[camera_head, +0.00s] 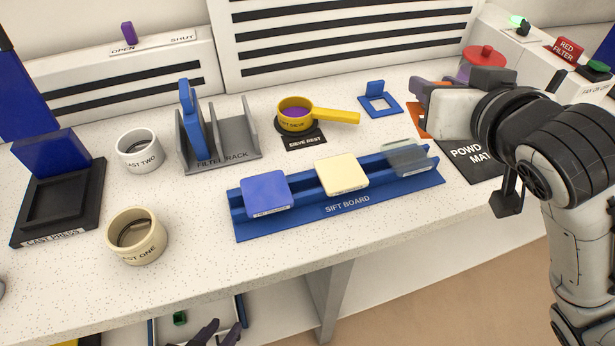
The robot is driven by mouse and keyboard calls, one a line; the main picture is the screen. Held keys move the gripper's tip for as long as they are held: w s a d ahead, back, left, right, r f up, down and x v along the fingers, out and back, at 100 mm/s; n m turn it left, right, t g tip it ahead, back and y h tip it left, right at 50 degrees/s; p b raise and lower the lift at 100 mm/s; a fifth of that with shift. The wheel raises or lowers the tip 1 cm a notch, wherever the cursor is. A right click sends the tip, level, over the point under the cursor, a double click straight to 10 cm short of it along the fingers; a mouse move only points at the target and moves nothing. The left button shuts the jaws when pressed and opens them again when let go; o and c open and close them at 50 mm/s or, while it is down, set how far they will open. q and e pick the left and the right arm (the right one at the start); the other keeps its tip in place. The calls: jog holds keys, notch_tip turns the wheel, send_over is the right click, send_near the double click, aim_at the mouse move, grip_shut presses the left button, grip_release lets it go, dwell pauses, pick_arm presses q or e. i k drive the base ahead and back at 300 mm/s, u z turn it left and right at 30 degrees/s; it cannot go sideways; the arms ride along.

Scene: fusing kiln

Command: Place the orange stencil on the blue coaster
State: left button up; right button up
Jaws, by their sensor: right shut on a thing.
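The blue coaster (266,192) lies flat on the left end of the blue sift board (345,208). The orange stencil (414,117) shows only as an orange sliver and edge at the powder mat's left side; my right gripper hides most of it. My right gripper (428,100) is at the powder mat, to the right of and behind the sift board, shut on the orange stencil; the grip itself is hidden. My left gripper (222,334) shows as dark fingertips, apart, at the bottom edge, below the table's front.
A cream coaster (341,173) and a grey coaster (408,158) also lie on the sift board. Behind it are a blue stencil (379,103) and a yellow sieve (296,118). The filter rack (228,158) and cast rings (136,236) stand left.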

aim_at(266, 190)
jog(key=z, duration=1.1)
jog(key=k, duration=2)
jog(key=u, duration=0.9)
jog(key=i, duration=1)
jog(key=u, duration=0.05)
